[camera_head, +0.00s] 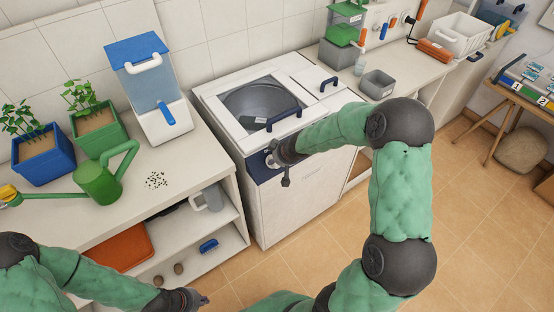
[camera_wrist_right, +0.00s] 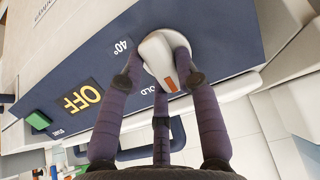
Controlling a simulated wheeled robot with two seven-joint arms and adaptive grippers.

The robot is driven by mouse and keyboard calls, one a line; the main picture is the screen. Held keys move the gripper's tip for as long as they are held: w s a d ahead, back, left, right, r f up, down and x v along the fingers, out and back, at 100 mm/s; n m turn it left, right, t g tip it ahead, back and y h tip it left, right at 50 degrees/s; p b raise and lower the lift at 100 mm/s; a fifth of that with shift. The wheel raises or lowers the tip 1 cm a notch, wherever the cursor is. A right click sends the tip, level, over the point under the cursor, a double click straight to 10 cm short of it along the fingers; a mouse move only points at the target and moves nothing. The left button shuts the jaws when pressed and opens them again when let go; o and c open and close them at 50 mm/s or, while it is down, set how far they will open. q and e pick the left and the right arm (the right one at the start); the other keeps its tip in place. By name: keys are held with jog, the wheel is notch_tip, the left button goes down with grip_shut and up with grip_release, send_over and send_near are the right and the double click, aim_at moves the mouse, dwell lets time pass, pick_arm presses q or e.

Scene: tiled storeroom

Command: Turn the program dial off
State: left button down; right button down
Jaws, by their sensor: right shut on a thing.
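The washing machine (camera_head: 300,190) stands in the gap between two counters, its lid region showing a steel drum. In the right wrist view the white program dial (camera_wrist_right: 160,52) sits on the dark blue panel (camera_wrist_right: 150,25). Its orange mark (camera_wrist_right: 172,84) is at its lower end, beside a partly hidden label ending in "OLD" and away from the yellow OFF label (camera_wrist_right: 82,98). My right gripper (camera_head: 272,160) is at the front panel, its fingers (camera_wrist_right: 160,75) shut around the dial. My left gripper (camera_head: 198,299) is low at the bottom edge, its jaws unclear.
A green button (camera_wrist_right: 38,120) is beside OFF. The left counter holds a green watering can (camera_head: 98,182), two planters and a blue-lidded dispenser (camera_head: 150,85). A grey bin (camera_head: 377,84) stands on the right counter. Open tiled floor lies in front of the machine.

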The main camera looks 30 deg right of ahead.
jog(key=shift+s+a+f, duration=0.15)
jog(key=shift+s+f, duration=0.1)
jog(key=shift+f, duration=0.1)
jog(key=c, duration=0.9)
grip_release()
jog(key=shift+w+r, duration=0.1)
jog(key=shift+r, duration=0.15)
jog(key=shift+d+r, duration=0.2)
jog(key=shift+r, duration=0.2)
jog(key=v, duration=1.1)
jog(key=shift+s, duration=0.25)
